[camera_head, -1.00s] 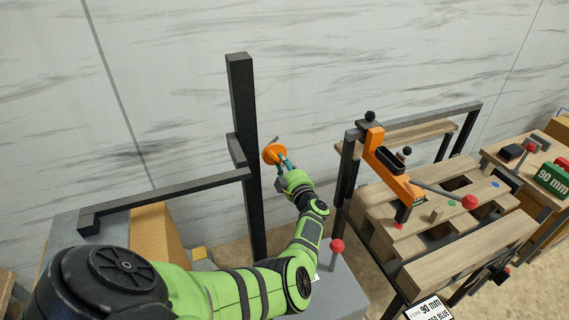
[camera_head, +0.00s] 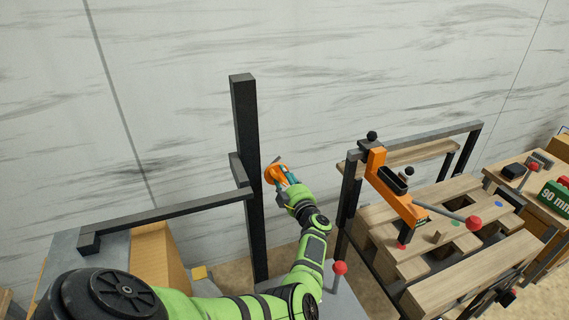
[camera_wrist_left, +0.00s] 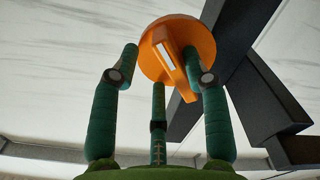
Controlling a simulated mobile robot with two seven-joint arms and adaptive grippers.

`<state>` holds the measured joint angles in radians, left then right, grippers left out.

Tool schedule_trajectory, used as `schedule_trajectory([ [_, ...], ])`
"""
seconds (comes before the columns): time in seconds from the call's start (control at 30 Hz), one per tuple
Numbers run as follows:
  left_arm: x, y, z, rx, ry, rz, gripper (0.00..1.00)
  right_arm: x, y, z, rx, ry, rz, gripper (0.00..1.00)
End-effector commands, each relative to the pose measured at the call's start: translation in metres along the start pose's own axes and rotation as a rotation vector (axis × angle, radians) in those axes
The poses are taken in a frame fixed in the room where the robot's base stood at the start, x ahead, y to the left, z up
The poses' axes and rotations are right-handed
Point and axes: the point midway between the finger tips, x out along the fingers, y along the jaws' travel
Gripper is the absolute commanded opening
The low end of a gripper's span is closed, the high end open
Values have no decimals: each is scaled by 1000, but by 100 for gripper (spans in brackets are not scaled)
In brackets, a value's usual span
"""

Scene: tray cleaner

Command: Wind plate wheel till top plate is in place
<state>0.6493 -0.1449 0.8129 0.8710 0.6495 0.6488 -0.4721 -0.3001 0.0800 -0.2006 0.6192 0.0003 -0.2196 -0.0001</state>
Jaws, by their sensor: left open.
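The orange plate wheel (camera_head: 276,174) sits beside the black upright post (camera_head: 244,130). My left gripper (camera_head: 285,182) is at the wheel, its fingers partly over it in the head view. In the left wrist view the wheel (camera_wrist_left: 178,45) is an orange disc with a white mark and a raised orange bar. The left gripper's (camera_wrist_left: 166,75) green fingers are spread around its near side. Whether they touch the wheel I cannot tell. A horizontal black arm (camera_head: 165,213) runs left from the post. I cannot pick out the top plate. My right gripper does not show.
A wooden slatted bench (camera_head: 465,275) with an orange clamp (camera_head: 385,190) and red-knobbed lever (camera_head: 473,223) stands to the right. Another red knob (camera_head: 340,268) rises near my left forearm. A green 90 mm box (camera_head: 558,180) lies far right. The marble wall is behind.

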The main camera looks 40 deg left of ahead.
Motion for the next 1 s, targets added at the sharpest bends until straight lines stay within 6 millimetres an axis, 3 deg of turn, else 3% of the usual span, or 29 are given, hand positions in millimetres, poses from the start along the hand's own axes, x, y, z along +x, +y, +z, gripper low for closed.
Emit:
schedule_trajectory([
  [0.43, 2, 48, -62, -3, 11, 6, 46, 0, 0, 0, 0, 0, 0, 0],
  [1.0, 6, 57, -74, 39, 18, 33, 46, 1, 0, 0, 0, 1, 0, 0],
])
